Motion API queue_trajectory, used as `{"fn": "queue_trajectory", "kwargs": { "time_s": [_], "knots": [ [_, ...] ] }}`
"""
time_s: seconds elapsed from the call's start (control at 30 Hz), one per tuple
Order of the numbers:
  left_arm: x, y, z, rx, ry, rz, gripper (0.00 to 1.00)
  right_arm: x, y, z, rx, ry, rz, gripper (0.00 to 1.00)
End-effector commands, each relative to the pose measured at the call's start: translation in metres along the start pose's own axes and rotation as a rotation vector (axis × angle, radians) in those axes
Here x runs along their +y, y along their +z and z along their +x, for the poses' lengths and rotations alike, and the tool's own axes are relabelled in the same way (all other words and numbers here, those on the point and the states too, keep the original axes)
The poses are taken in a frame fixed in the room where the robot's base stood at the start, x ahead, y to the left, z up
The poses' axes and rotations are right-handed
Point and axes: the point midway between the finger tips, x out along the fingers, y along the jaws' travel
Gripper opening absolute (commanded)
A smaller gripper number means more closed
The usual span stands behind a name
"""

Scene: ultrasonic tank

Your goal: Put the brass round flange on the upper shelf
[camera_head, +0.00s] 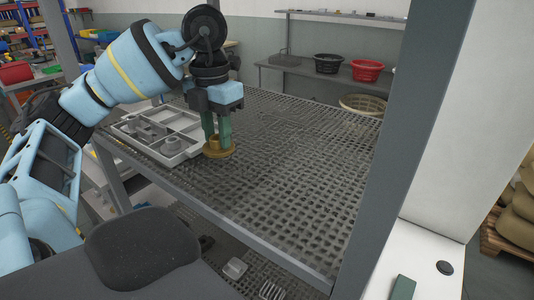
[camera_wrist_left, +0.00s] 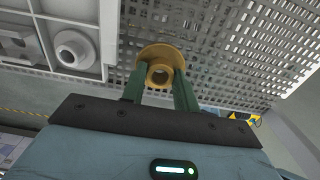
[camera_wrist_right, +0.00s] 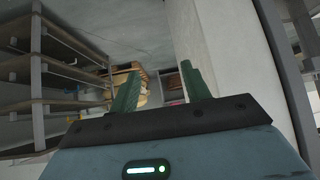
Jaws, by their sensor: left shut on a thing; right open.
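The brass round flange (camera_head: 219,151) is a gold-coloured disc with a raised round hub. It is at the upper shelf (camera_head: 290,150), a grey perforated surface, just right of a grey tray. My left gripper (camera_head: 217,138) points down with its green fingers shut on the hub. The left wrist view shows the flange (camera_wrist_left: 158,54) between the fingertips, over the perforated surface. I cannot tell whether its underside touches the shelf. My right gripper (camera_wrist_right: 160,70) is open and empty, away from the flange, beside a pale wall or column.
The grey compartment tray (camera_head: 155,134) holds a grey round part and lies at the shelf's left edge. A grey upright post (camera_head: 395,150) stands at the right. Small parts (camera_head: 235,268) lie on the lower level. The shelf's middle and right are bare.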

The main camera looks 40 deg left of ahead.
Motion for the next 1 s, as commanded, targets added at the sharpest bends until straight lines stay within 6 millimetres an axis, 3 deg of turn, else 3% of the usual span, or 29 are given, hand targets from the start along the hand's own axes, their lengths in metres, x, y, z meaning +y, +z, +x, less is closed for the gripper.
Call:
{"fn": "queue_trajectory", "kwargs": {
  "time_s": [0.2, 0.4, 0.83, 1.0],
  "knots": [
    [-0.048, 0.018, 0.006, 0.001, -0.001, 0.006, 0.0, -0.002, 0.005, 0.001, -0.008, -0.004, 0.005, 0.47],
    [-0.08, 0.029, 0.008, -0.001, -0.001, 0.003, 0.0, -0.004, 0.007, 0.002, -0.012, -0.005, 0.012, 0.47],
    [-0.098, 0.035, 0.009, -0.002, -0.001, 0.001, 0.0, -0.005, 0.009, 0.003, -0.015, -0.005, 0.018, 0.47],
    [-0.096, 0.035, 0.036, 0.005, 0.001, -0.003, 0.0, -0.007, 0.022, 0.005, -0.038, -0.008, 0.022, 0.47]
  ]
}}
